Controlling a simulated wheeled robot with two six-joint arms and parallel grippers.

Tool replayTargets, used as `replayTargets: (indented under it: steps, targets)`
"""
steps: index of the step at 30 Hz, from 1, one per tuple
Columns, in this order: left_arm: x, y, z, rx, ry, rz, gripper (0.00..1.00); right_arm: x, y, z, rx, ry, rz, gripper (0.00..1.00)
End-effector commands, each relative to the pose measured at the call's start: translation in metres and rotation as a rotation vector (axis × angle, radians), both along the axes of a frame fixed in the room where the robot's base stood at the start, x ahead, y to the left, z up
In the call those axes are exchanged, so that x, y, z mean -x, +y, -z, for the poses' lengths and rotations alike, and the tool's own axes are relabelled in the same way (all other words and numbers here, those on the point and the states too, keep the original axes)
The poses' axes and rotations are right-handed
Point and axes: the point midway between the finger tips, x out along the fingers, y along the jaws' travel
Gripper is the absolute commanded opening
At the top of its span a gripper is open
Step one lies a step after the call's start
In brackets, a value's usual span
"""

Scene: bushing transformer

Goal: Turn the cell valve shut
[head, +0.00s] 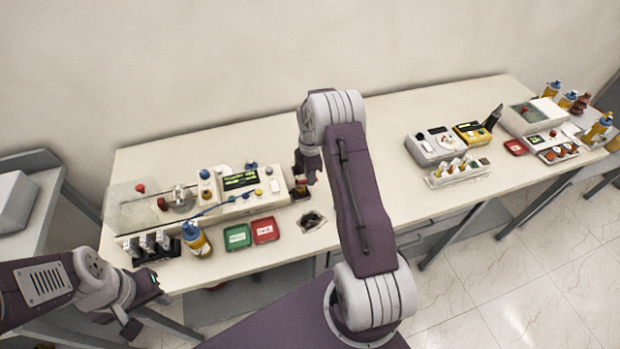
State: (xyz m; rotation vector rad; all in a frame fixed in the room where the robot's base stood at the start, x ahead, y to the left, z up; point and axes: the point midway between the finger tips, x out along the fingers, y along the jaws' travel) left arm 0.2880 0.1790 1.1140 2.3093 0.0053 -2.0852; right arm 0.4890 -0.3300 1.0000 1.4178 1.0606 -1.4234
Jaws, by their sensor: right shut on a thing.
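A white test device (240,181) with a lit green display stands on the left part of the long table. Blue knobs and a red knob (162,203) show on and around it; I cannot tell which of these is the cell valve. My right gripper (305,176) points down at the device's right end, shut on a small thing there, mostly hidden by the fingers. A small dark and amber jar (300,190) shows just below the fingers. My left gripper (143,310) is at the lower left, off the table's front edge, open and empty.
More instruments (435,146) and bottles (598,130) stand to the right.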

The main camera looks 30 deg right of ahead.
Motion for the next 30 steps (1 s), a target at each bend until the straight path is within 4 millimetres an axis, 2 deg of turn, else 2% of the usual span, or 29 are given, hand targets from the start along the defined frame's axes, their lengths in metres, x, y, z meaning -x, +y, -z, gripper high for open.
replayTargets:
  steps: [9, 21, 22, 24, 30]
  targets:
    - [0.0000, 0.0000, 0.0011, 0.000, 0.000, 0.000, 0.36, -0.0057, -0.0034, -0.0035, 0.006, -0.012, -0.066, 0.00]
    - [0.0000, 0.0000, 0.0011, 0.000, 0.000, 0.000, 0.36, -0.0064, -0.0036, -0.0041, 0.008, -0.013, -0.072, 0.00]
    - [0.0000, 0.0000, 0.0011, 0.000, 0.000, 0.000, 0.36, -0.0064, -0.0036, -0.0041, 0.008, -0.013, -0.072, 0.17]
    - [0.0000, 0.0000, 0.0011, 0.000, 0.000, 0.000, 0.36, -0.0063, -0.0033, -0.0040, 0.008, -0.012, -0.072, 0.36]
    - [0.0000, 0.0000, 0.0014, 0.000, 0.000, 0.000, 0.36, -0.0046, -0.0021, -0.0022, 0.004, -0.007, -0.071, 0.36]
